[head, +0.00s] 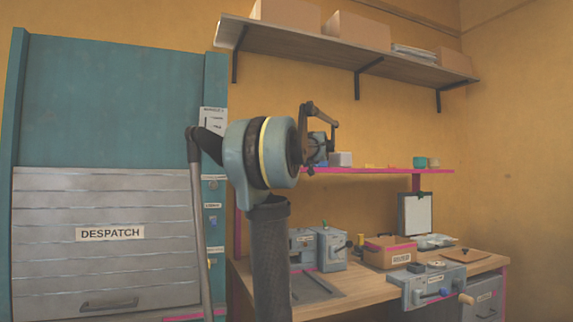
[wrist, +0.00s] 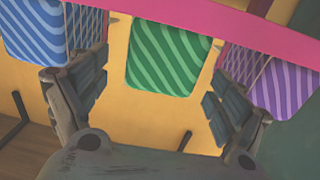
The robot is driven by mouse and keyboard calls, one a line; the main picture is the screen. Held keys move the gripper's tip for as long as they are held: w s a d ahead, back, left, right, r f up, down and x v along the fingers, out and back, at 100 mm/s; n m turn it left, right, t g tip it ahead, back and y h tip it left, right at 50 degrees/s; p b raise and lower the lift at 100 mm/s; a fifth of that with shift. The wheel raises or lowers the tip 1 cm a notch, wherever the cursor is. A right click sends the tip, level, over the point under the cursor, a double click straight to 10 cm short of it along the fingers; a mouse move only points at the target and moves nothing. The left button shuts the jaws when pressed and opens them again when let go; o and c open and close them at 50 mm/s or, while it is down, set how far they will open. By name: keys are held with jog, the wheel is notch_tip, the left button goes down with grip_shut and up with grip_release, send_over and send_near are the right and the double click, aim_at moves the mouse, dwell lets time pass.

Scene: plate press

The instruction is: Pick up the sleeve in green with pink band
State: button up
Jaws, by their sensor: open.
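A green sleeve with lighter diagonal stripes (wrist: 168,55) is at the top middle of the wrist view, between a blue striped one and a purple striped one. A pink strip crosses its top end in the picture; I cannot tell whether any pink band is on the sleeve itself. My gripper (wrist: 157,76) is open, its two fingers apart to the left and right of the green sleeve, with nothing held. In the head view my gripper (head: 320,135) is raised by the pink-edged shelf, and I cannot make out the green sleeve there.
The blue striped piece (wrist: 36,30) and the purple striped piece (wrist: 284,85) flank the fingers closely, beside wire-like dividers. The pink shelf (head: 385,171) carries small items, including a green cup (head: 420,162). Below is a workbench (head: 350,284) with machines and a box (head: 388,256).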

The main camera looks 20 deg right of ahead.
jog(key=shift+w+r, duration=0.15)
jog(key=shift+w, duration=3.9)
jog(key=c, duration=1.3)
